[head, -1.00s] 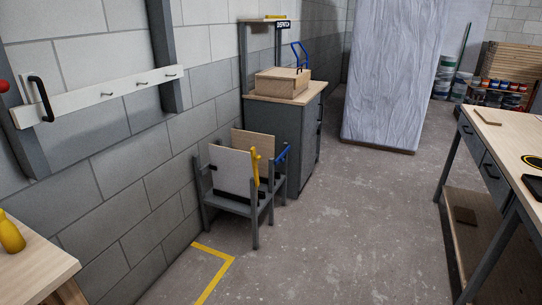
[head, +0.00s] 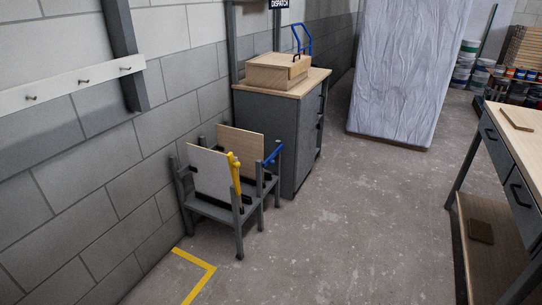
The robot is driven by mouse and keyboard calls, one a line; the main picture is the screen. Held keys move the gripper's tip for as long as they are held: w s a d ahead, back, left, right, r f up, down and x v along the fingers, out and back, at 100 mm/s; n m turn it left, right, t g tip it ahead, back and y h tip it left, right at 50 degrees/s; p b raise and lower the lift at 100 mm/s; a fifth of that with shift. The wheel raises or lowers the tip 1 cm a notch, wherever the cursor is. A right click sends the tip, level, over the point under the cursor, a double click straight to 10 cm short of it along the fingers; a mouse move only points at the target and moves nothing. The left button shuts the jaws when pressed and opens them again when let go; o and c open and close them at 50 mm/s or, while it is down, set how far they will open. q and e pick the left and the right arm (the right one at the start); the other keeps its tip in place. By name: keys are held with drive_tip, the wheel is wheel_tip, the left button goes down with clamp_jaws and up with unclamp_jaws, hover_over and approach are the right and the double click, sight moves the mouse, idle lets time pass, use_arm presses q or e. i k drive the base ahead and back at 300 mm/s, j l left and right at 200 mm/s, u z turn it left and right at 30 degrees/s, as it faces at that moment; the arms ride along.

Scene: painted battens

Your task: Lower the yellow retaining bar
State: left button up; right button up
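The yellow retaining bar (head: 235,174) stands roughly upright at the front right side of a low grey rack (head: 223,211) near the left wall. A pale panel (head: 207,172) stands in the rack beside the yellow bar. Behind it stands a wooden panel (head: 240,149), with a blue bar (head: 273,154) at its right, angled up to the right. Neither of my grippers shows in the head view.
A grey cabinet (head: 275,130) with a wooden box (head: 277,72) on top stands just behind the rack. A workbench (head: 512,150) is at the right. A wrapped sheet (head: 405,75) stands at the back. The concrete floor (head: 345,230) between is clear, with a yellow floor line (head: 203,275) before the rack.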

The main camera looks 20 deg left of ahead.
sight(233, 165)
drive_tip(key=i+z, duration=0.15)
drive_tip(key=i, duration=1.05)
drive_tip(key=i+l+u, duration=0.1)
drive_tip(key=i+u, duration=0.2)
drive_tip(key=i, duration=0.2)
drive_tip(key=i+l+u, duration=0.3)
drive_tip(key=i, duration=0.15)
drive_tip(key=i+l+u, duration=0.15)
drive_tip(key=u, duration=0.25)
drive_tip(key=i+l+u, duration=0.55)
drive_tip(key=u, duration=0.2)
drive_tip(key=i+l+u, duration=0.2)
drive_tip(key=l+u, duration=0.2)
drive_tip(key=i+l+u, duration=0.2)
drive_tip(key=l+u, duration=0.2)
drive_tip(key=l, duration=0.2)
